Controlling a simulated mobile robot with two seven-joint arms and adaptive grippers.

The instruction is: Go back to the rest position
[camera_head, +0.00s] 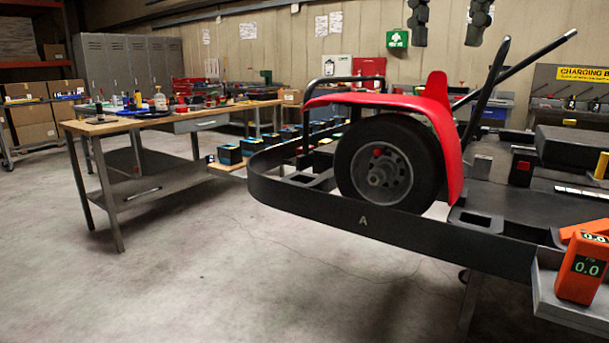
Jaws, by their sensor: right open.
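My right gripper (446,42) shows at the top edge of the head view, with two dark fingers hanging down well apart. It is open, with nothing between the fingers, and the rest of it is cut off by the frame. The kart (330,216) stands on the right, with a black bumper marked A, a black front wheel (389,172) and a red fender (438,95). In the picture the gripper is above the kart's fender, apart from it. My left gripper is not in view.
An orange gauge reading 0.0 (582,270) sits on a grey tray (575,315) at the lower right. A wooden workbench (150,118) with tools and bottles stands at the left. Grey lockers (130,65) line the back. The floor (250,290) in front is clear.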

